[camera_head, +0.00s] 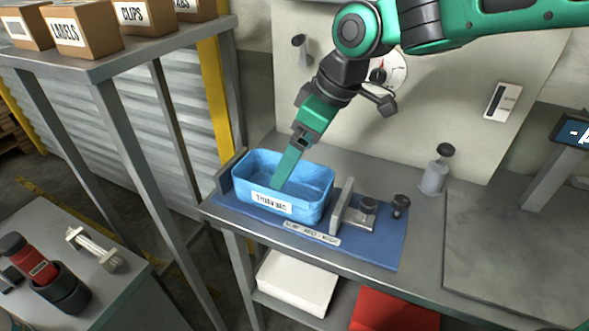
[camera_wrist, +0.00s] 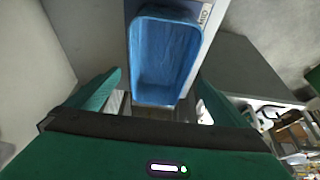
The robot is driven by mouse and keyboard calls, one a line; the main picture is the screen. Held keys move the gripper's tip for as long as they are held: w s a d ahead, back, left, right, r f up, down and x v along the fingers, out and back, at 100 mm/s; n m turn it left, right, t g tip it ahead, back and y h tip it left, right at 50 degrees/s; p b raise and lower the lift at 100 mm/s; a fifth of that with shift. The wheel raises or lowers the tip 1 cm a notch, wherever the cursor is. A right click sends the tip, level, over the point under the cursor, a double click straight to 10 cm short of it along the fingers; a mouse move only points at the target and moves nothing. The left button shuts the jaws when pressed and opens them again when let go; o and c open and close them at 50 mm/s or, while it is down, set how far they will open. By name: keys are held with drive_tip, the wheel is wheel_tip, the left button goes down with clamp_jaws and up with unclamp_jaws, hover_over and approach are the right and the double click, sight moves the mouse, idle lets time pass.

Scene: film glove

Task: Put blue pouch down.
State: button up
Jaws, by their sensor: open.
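The blue pouch (camera_head: 275,199) is an open-topped, box-shaped blue container with a white label on its front. It rests upright on a dark blue base plate (camera_head: 377,240) on the bench, between a grey end plate and a metal clamp block. My gripper (camera_head: 277,186) reaches down over the pouch in the head view; one finger overlaps its opening, and I cannot tell whether it touches. In the wrist view, the gripper (camera_wrist: 158,92) has its fingers spread wide, with the pouch (camera_wrist: 163,55) ahead between them and no finger closed on it.
A shelf with cardboard boxes (camera_head: 80,32) stands at upper left. A side table (camera_head: 110,285) with a red-and-black tool is at lower left. White and red items lie on the lower shelf.

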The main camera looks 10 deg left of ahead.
drive_tip(key=shift+v, duration=1.9)
drive_tip(key=d+f+m+h, duration=0.35)
drive_tip(key=d+m, duration=0.55)
drive_tip(key=d, duration=1.4)
drive_tip(key=s+d+f+m, duration=0.2)
drive_tip(key=s+d+m, duration=0.1)
drive_tip(key=s+d, duration=0.3)
drive_tip(key=s+d+f+m+g, duration=0.1)
drive_tip(key=s+d+f+m, duration=0.1)
drive_tip(key=s+d+m, duration=0.2)
drive_tip(key=s+d+f+m, duration=0.3)
drive_tip(key=s+d, duration=0.4)
drive_tip(key=d, duration=0.3)
drive_tip(key=shift+s+d+m+h, duration=0.3)
drive_tip(key=shift+s+m+h, duration=0.05)
drive_tip(key=shift+m, duration=0.35)
drive_tip(key=shift+s+g, duration=0.25)
drive_tip(key=shift+g, duration=0.05)
